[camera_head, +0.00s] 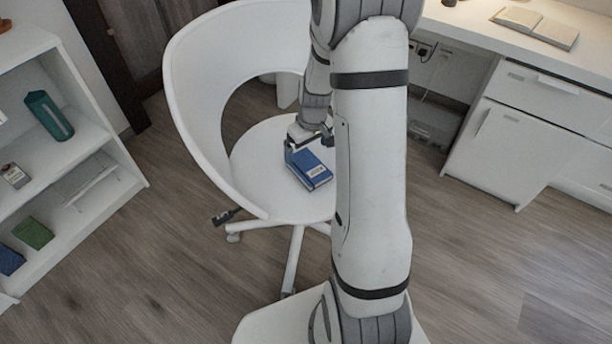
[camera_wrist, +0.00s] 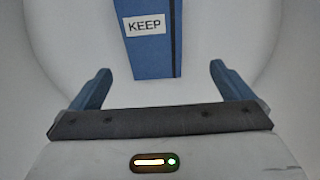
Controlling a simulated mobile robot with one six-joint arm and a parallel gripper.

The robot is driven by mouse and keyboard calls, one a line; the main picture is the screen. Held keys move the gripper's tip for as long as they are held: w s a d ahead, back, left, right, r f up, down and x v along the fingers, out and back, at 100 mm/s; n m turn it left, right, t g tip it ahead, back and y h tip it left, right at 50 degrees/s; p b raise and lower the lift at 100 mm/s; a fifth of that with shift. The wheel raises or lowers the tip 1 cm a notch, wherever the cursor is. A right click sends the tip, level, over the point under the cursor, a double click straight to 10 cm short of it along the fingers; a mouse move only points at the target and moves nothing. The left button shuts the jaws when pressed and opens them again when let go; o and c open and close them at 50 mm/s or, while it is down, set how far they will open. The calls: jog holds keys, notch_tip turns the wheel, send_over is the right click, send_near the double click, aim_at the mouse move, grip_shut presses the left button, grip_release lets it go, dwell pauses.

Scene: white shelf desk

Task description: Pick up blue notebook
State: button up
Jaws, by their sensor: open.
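The blue notebook (camera_head: 312,171) lies on the seat of the white swivel chair (camera_head: 262,150). In the wrist view the notebook (camera_wrist: 150,57) shows a white label reading "KEEP" and a dark band along its right side; its upper part is cut off by the frame edge. My gripper (camera_wrist: 154,80) is open, with one finger to the left and one to the right of the notebook's near end. Nothing is held between the fingers. In the head view my gripper (camera_head: 306,140) is above the seat at the notebook, partly hidden by my arm.
The chair's curved back (camera_head: 195,95) rises on the left of the seat. A white shelf (camera_head: 95,135) with a teal item (camera_head: 49,116), a green book (camera_head: 33,233) and other items stands at the left. A white desk (camera_head: 470,28) with an open book (camera_head: 537,26) stands at the right.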

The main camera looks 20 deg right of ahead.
aim_at(308, 167)
jog(key=f, duration=0.1)
jog(key=f+b, duration=0.1)
jog(key=f, duration=0.1)
jog(key=shift+w+d+f, duration=0.1)
jog(key=shift+w, duration=0.1)
jog(key=f, duration=0.1)
jog(key=f+b, duration=0.1)
jog(key=f, duration=0.1)
jog(key=f+b, duration=0.1)
jog(key=f, duration=0.1)
jog(key=shift+w+d, duration=0.15)
jog(key=shift+d, duration=0.15)
jog(key=c, duration=1.1)
